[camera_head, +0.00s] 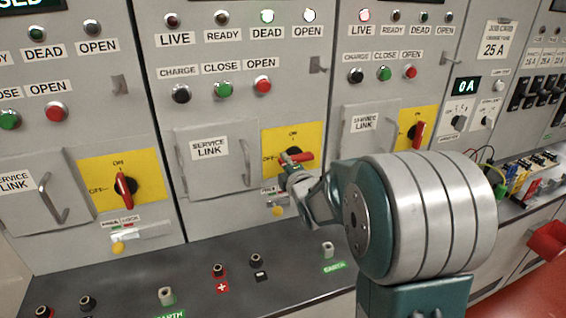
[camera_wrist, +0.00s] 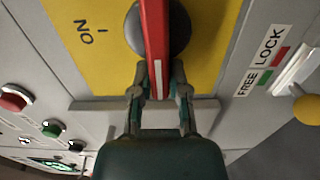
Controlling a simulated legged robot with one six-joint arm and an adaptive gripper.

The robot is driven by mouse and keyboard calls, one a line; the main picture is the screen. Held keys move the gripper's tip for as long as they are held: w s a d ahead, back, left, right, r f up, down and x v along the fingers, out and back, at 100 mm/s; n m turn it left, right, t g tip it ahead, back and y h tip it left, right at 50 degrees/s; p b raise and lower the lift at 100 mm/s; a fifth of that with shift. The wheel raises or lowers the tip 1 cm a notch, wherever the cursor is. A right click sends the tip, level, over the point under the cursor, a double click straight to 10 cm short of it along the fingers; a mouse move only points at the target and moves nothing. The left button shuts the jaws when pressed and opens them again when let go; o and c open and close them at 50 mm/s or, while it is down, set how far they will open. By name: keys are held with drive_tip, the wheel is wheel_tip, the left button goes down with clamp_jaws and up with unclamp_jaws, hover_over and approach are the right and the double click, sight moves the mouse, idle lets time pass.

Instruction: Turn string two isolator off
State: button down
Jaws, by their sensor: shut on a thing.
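The middle panel's isolator has a red handle (camera_head: 301,157) on a yellow plate (camera_head: 312,137) with ON at the top and OFF at the left. The handle lies nearly level, along the OFF side. My gripper (camera_head: 287,166) is at the handle's left end. In the wrist view my gripper (camera_wrist: 159,76) is shut on the red handle (camera_wrist: 154,30), one finger on each side; the ON mark (camera_wrist: 87,32) is off to the left. The OFF mark is hidden in that view. No string number shows on the panel.
The left panel's isolator (camera_head: 124,187) and the right panel's isolator (camera_head: 417,132) have upright handles. On the middle panel the DEAD lamp (camera_head: 267,16) and OPEN lamp (camera_head: 309,15) glow white. A dark shelf (camera_head: 130,273) lies below.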

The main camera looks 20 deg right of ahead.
drive_tip(key=shift+s+d+f, duration=0.1)
drive_tip(key=shift+d+f, duration=0.15)
drive_tip(key=shift+f, duration=0.1)
drive_tip(key=c, duration=0.6)
unclamp_jaws()
drive_tip(key=shift+d+r, duration=0.1)
drive_tip(key=shift+d, duration=0.05)
drive_tip(key=shift+r, duration=0.1)
drive_tip(key=s, duration=1.1)
drive_tip(key=shift+s, duration=0.4)
